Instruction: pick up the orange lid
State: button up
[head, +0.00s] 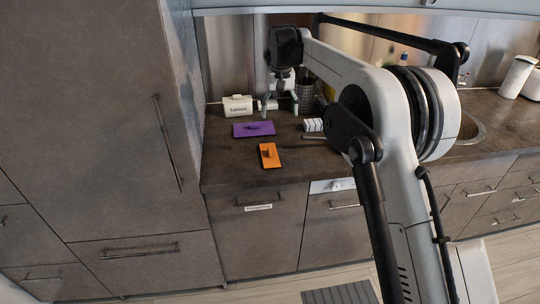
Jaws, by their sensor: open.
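The orange lid (269,156) is a flat rectangle with a small dark handle on top. It lies on the dark countertop (225,168) near the front edge. My gripper (280,108) is open and points down over the back of the counter, behind and slightly right of the lid. It is well apart from the lid, and nothing shows between its fingers. A purple lid (254,129) with a similar dark handle lies on the counter between the gripper and the orange lid.
A white box labelled "Tablets" (238,106) stands at the back. A dark mesh holder (305,95) and a white ribbed item (313,125) are right of the gripper. A tall cabinet (95,110) bounds the left. The counter around the orange lid is clear.

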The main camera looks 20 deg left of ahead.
aim_at(270, 150)
jog(key=a+f, duration=0.1)
jog(key=f, duration=0.5)
jog(key=a+f, duration=0.1)
jog(key=f, duration=0.4)
jog(key=a+f, duration=0.1)
jog(key=f, duration=0.5)
jog(key=shift+a+f+p, duration=0.3)
jog(key=shift+f+p, duration=0.05)
jog(key=shift+p, duration=0.05)
jog(key=shift+s, duration=0.1)
grip_shut()
